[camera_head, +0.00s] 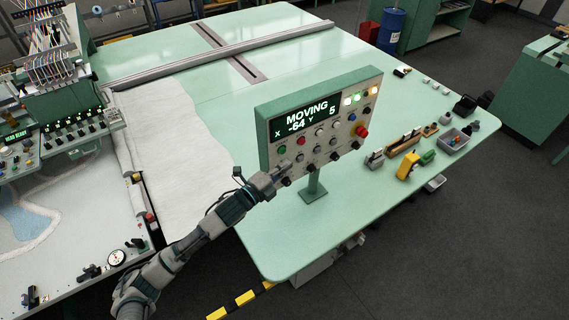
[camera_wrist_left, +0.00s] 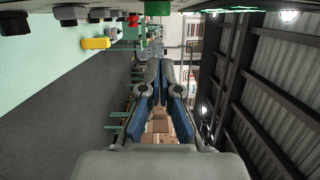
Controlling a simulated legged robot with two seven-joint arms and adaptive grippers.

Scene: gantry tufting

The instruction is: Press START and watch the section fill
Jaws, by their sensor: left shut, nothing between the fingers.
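The control panel (camera_head: 262,135) is a green box with a light face, standing on a post on the pale green table. Its display (camera_head: 308,115) reads "MOVING", X -64, Y 5. A green button (camera_head: 282,150) sits at its left; no START label is readable. My left gripper (camera_head: 284,166) is shut and empty at the panel's lower left, just below the green button; I cannot tell if it touches the panel. Its closed fingers (camera_wrist_left: 166,68) also show in the wrist view. The cloth section (camera_head: 32,222) at lower left shows a pale blue patch. My right gripper is not in view.
The tufting machine head (camera_head: 48,65) with threads stands at upper left. White cloth (camera_head: 165,150) covers the table's left part. Small tools, a yellow-and-green item (camera_head: 411,165) and a grey bin (camera_head: 452,139) lie right of the panel. A blue drum (camera_head: 391,27) stands behind.

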